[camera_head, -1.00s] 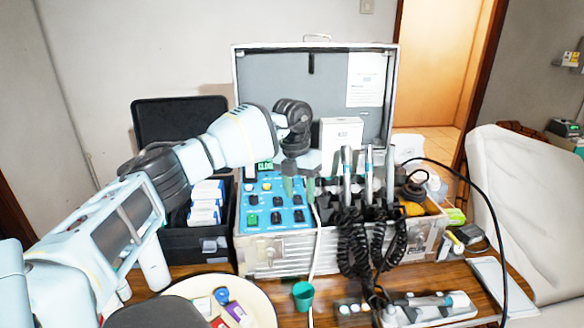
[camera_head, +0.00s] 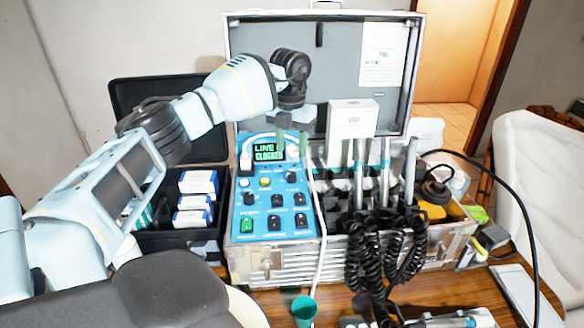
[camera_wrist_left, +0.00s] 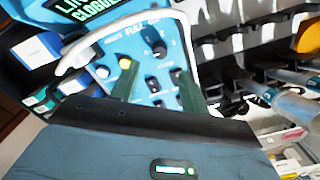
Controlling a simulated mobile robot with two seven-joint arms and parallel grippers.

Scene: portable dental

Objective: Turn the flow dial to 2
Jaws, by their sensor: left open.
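The blue control panel (camera_head: 255,218) sits in the open metal case and carries several black knobs and switches. Its screen (camera_head: 268,151) reads "LINE CLOGGED". A black dial (camera_head: 291,176) is at the panel's upper right; in the left wrist view the dial (camera_wrist_left: 160,50) has numerals around it, including a 2. Which way its pointer faces is too small to tell. My left gripper (camera_head: 293,134) is open and empty above the panel's top right. In the left wrist view its greenish fingers (camera_wrist_left: 158,92) stand apart, with the dial beyond the gap, not between the tips. My right gripper is not in view.
A white hose (camera_head: 318,230) arcs over the panel's top and hangs down its right side. Handpieces (camera_head: 360,165) with coiled black cords stand right of the panel. A white box (camera_head: 352,117) stands behind them. A black case (camera_head: 168,92) with small boxes is at left.

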